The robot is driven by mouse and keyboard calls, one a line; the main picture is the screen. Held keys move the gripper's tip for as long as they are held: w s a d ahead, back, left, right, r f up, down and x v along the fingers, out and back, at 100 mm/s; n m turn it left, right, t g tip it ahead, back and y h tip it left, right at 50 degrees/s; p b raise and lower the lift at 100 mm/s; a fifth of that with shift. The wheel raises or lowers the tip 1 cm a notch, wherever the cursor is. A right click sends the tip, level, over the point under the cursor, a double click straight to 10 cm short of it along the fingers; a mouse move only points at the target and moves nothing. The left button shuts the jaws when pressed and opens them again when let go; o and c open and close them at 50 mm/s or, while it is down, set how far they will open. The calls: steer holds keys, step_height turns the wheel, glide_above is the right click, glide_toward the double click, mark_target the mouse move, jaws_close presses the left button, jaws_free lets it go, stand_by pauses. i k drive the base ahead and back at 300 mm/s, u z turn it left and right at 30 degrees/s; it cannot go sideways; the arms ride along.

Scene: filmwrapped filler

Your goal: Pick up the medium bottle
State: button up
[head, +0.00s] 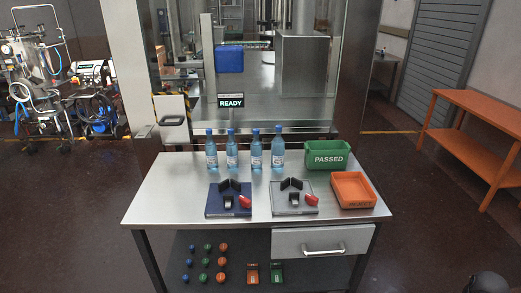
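Several clear blue bottles with blue caps and pale labels stand upright in a row near the back of the steel table (160,190). From left to right they are a first bottle (211,150), a second bottle (231,150), a third bottle (256,150) and a fourth bottle (278,148). They look close in size, and I cannot tell which is the medium one. My gripper is not in view. A dark rounded shape at the bottom right corner is too cut off to identify.
A green PASSED bin (327,157) and an orange bin (353,190) stand at the right. A blue fixture (228,207) and a grey fixture (294,207) sit in front of the bottles. Behind is a glazed machine with a READY display (231,103). The table's left side is clear.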

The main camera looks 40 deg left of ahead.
mark_target(256, 147)
steer(key=u, duration=0.3)
steer(key=i, duration=0.7)
steer(key=u, duration=0.75)
steer(key=i, duration=0.5)
steer(key=u, duration=0.35)
